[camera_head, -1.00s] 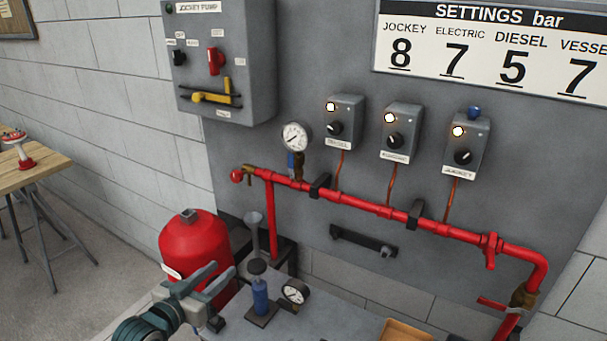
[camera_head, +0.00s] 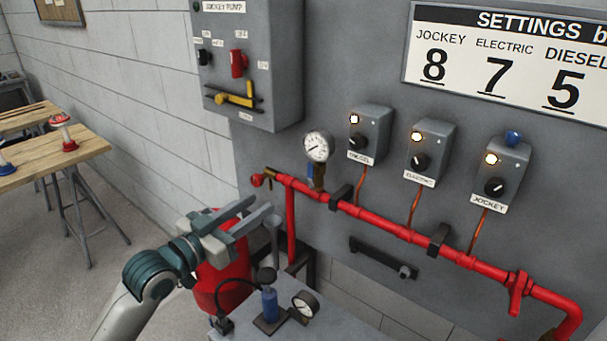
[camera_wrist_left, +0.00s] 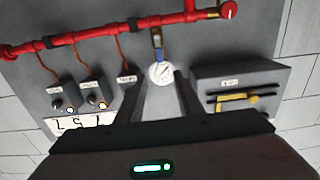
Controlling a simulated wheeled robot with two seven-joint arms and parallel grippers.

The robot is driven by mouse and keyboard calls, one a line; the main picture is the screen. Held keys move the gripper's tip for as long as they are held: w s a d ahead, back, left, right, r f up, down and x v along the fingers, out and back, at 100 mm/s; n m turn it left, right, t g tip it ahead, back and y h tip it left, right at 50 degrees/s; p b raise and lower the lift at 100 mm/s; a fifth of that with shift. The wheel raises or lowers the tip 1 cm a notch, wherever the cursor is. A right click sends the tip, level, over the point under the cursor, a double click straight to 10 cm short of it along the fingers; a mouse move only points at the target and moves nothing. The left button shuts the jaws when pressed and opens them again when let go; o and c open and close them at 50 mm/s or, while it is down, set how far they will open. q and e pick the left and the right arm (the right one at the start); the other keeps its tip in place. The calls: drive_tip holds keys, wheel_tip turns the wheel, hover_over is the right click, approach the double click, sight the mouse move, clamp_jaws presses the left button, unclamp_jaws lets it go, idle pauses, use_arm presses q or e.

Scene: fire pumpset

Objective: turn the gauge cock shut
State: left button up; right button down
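The round white-faced gauge (camera_head: 318,147) is mounted on a brass stem above the left part of the red pipe (camera_head: 350,209). The gauge cock's blue lever (camera_head: 310,172) sits beside that stem, below the dial, and looks roughly upright. My left gripper (camera_head: 263,209) is open and empty, left of and below the cock, in front of the pipe's left end. In the left wrist view, the gauge (camera_wrist_left: 160,73) appears between and beyond the open fingers, with the blue lever (camera_wrist_left: 157,37) above it. Nothing touches the cock. My right gripper is out of view.
Three switch boxes (camera_head: 431,145) stand right of the gauge, and the jockey pump panel (camera_head: 247,60) hangs upper left. A red vessel (camera_head: 207,283) is behind my left gripper. A bench (camera_head: 345,325) below carries a blue hand pump (camera_head: 269,303) and a loose gauge (camera_head: 305,306).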

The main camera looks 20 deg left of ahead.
sight(309, 171)
use_arm(q)
drive_tip(key=p+x, duration=0.6)
drive_tip(key=x, duration=1)
drive_tip(key=shift+w+d, duration=0.25)
drive_tip(key=shift+w, duration=0.4)
clamp_jaws()
